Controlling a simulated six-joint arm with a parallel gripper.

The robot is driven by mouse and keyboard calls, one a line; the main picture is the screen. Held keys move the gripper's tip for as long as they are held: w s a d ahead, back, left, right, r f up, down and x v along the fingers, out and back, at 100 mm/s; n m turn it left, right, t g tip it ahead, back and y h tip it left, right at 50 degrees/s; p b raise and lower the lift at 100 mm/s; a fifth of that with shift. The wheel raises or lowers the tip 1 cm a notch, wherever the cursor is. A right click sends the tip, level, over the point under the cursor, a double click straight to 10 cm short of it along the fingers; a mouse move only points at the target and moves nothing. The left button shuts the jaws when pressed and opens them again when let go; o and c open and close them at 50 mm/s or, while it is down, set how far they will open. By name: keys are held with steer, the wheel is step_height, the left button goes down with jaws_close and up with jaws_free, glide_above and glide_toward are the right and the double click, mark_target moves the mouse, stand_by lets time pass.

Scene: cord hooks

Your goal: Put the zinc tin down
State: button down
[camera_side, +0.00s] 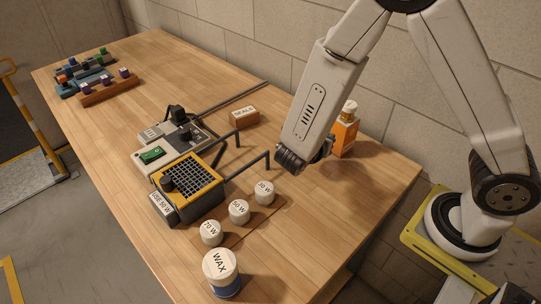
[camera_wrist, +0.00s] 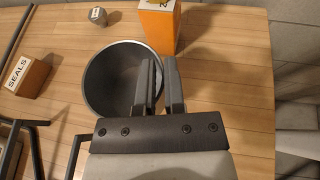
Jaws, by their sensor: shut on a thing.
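The zinc tin (camera_wrist: 100,78) is a round, dark grey, open-topped tin with a paler rim, seen from above in the wrist view. It looks empty inside. My gripper (camera_wrist: 158,62) is shut on the tin's right wall, with one finger on the inner side and the other outside. The tin's base and its height over the table cannot be told. In the side view the tin and the fingers are mostly hidden by my arm.
An orange box (camera_side: 344,138) stands close behind the tin. A wooden SEALS block (camera_side: 244,116) lies to the left. Black hooked rods (camera_side: 248,166) reach out from the yellow-framed unit (camera_side: 188,181). White-topped weights (camera_side: 239,211) and a WAX jar (camera_side: 221,272) stand in front. The table's right part is clear.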

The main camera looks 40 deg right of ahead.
steer(key=shift+w+a+r+n+t, duration=0.1)
steer(key=shift+w+a+n+t, duration=0.15)
steer(key=shift+w, duration=0.2)
steer(key=shift+f, duration=2.25)
steer(key=shift+f, duration=0.1)
steer(key=shift+f, duration=1.65)
steer(key=shift+f, duration=0.1)
steer(key=c, duration=0.7)
jaws_free()
